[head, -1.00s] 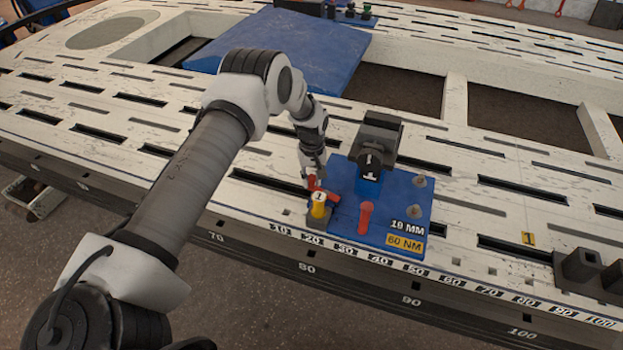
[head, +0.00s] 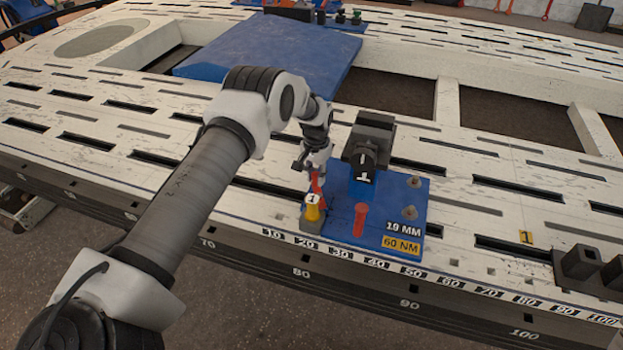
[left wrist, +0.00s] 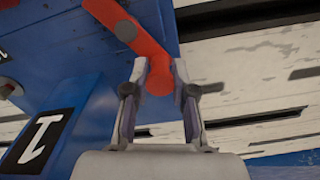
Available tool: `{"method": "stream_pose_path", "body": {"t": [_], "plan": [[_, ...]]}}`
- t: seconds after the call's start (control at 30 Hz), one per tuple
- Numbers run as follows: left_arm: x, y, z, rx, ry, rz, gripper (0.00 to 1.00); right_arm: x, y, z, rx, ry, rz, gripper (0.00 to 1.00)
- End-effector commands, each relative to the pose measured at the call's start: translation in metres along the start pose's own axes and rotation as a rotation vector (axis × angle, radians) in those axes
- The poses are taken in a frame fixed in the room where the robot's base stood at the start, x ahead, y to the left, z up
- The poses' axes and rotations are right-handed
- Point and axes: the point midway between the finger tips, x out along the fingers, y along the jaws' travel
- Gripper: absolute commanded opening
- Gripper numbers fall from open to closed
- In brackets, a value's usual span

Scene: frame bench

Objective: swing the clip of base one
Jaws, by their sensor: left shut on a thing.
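The blue base plate (head: 388,207) lies on the white slotted bench, with a dark clamp block (head: 372,138) bearing a black tag marked 1. The red clip (head: 319,186) is at the plate's left edge, just behind a yellow piece (head: 312,210) tagged 1. My left gripper (head: 317,171) is over the clip, its fingers partly hidden. In the left wrist view the clip is an orange-red bar (left wrist: 128,30) whose end sits between the fingers of my left gripper (left wrist: 160,75), shut on it. My right gripper is out of view.
A large blue pad (head: 265,50) lies farther back. Dark blocks (head: 582,262) stand at the right. Slots and openings break the bench top.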

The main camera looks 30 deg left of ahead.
Motion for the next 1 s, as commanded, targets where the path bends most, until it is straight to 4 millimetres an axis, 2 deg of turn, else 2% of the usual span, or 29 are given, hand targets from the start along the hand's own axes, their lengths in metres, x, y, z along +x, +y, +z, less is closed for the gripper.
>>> {"method": "stream_pose_path", "body": {"t": [0.3, 0.5, 1.0], "plan": [[0.002, 0.011, -0.008, 0.274, -0.001, 0.000, 0.00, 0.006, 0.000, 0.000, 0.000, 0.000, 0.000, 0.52], [0.001, 0.016, -0.010, 0.395, -0.002, 0.000, 0.00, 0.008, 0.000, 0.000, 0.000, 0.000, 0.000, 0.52], [0.001, 0.021, -0.011, 0.491, -0.002, 0.001, 0.00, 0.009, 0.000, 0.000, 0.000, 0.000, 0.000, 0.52]]}}
